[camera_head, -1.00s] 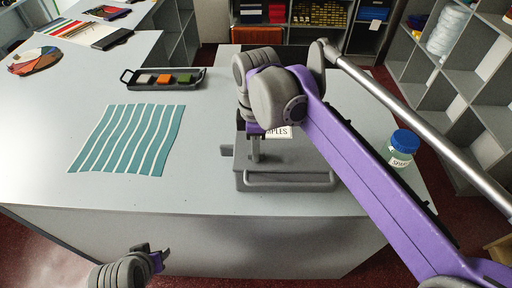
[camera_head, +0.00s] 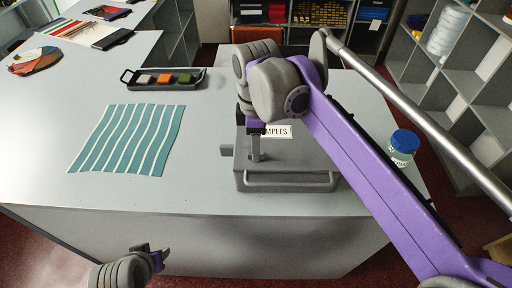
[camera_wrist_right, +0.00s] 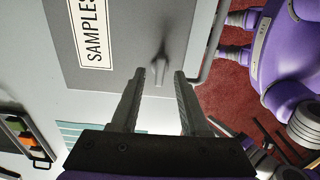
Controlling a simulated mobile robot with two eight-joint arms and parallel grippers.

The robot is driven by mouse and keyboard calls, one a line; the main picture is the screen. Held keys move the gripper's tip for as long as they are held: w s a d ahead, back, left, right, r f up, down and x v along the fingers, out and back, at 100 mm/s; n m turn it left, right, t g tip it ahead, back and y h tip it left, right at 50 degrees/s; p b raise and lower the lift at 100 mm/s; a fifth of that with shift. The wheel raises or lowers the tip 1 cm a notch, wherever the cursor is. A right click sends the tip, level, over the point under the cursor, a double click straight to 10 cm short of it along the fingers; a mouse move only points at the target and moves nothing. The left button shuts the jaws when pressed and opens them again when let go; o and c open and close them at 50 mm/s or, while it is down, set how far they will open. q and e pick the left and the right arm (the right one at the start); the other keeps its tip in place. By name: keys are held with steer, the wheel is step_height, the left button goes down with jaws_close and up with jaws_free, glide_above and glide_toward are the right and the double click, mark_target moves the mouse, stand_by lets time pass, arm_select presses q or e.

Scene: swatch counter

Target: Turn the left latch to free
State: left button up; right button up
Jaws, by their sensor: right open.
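The grey case (camera_head: 290,160) labelled SAMPLES lies on the counter with its handle toward the front. The left latch (camera_wrist_right: 160,72) shows in the right wrist view as a small grey piece on the case near its left edge. My right gripper (camera_wrist_right: 158,76) is open, its two fingertips on either side of the latch with gaps visible. In the head view my right gripper (camera_head: 255,155) is over the case's left part and hides the latch there. My left gripper (camera_head: 157,254) is low, in front of the counter, away from the case.
A striped teal swatch (camera_head: 126,140) lies left on the counter (camera_head: 205,110). Behind it is a black tray (camera_head: 127,77) with coloured pieces. A blue-lidded jar (camera_head: 403,146) stands right of the case, beside my right arm. Shelves stand behind and right.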

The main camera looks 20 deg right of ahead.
arm_select(q)
steer(key=shift+w+r+p, duration=0.25)
steer(key=shift+r+p, duration=0.15)
steer(key=shift+r, duration=0.2)
arm_select(e)
step_height(320, 180, up, 9)
steer(key=shift+r, duration=0.15)
